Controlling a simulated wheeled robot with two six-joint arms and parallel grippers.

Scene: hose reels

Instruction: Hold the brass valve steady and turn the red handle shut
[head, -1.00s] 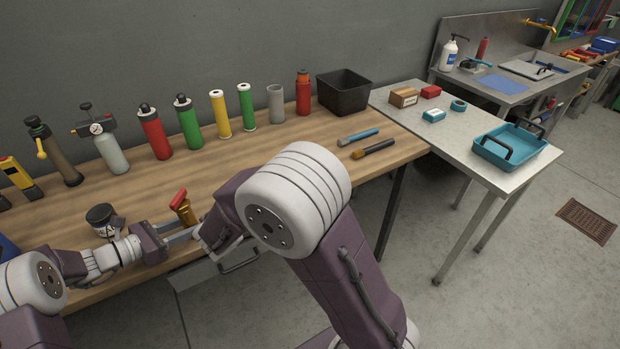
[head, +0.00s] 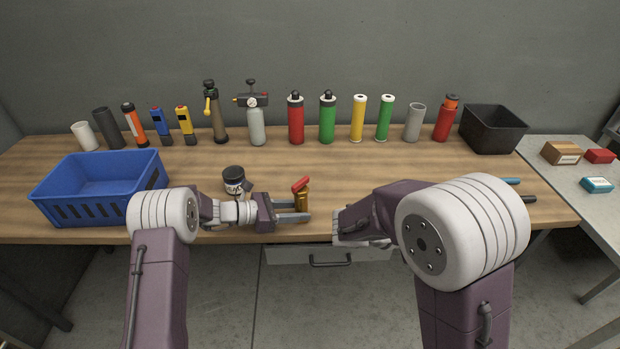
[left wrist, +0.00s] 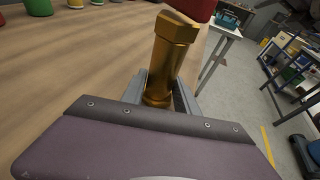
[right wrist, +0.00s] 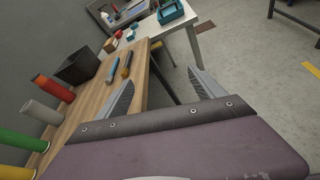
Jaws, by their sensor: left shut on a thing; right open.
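The brass valve (head: 302,201) stands upright near the front edge of the wooden workbench. Its red handle (head: 300,184) sits on top, slanting up to the right in the head view. My left gripper (head: 299,211) is shut on the brass body from the left. In the left wrist view the valve (left wrist: 168,62) is between the fingers, and only part of the red handle (left wrist: 192,9) shows at the top edge. My right gripper (right wrist: 161,78) is open and empty, pointing along the bench front. Its fingers are not clearly visible in the head view.
A blue crate (head: 85,210) is at the left. Several bottles and cylinders line the back, with a black bin (head: 494,130) at the right. The bench middle is mostly clear.

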